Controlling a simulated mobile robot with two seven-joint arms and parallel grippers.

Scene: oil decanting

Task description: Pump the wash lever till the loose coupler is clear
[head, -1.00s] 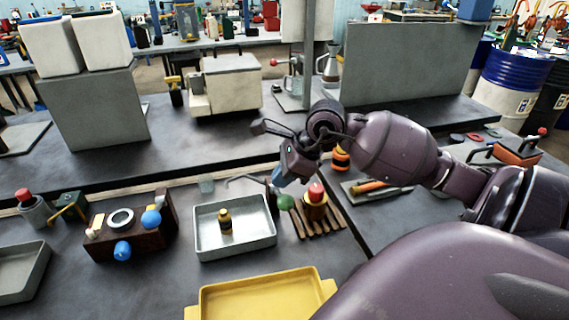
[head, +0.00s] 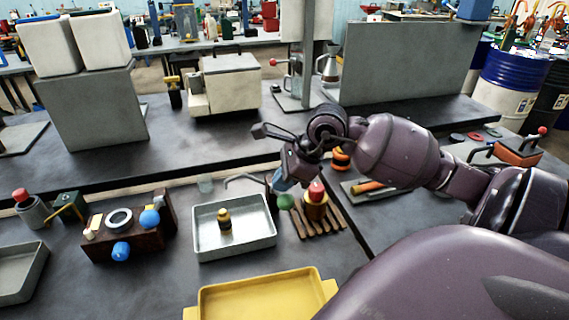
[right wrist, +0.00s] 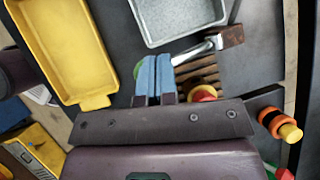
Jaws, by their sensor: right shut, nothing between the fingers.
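The loose coupler (head: 224,219), brass-coloured with a dark band, stands upright in the grey wash tray (head: 262,240). A thin metal spout (head: 243,178) reaches over the tray's back right edge. The wash lever's green knob (head: 286,202) is at the tray's right side. My right gripper (head: 281,185) is shut and empty, its blue fingertips just above the knob; contact is unclear. In the right wrist view the blue fingers (right wrist: 155,76) are together and partly hide the green knob (right wrist: 138,70). My left gripper is not in view.
A yellow tray (head: 262,297) lies in front. A brown block with blue knobs (head: 105,243) is at left. Dark bench is clear between block and wash tray.

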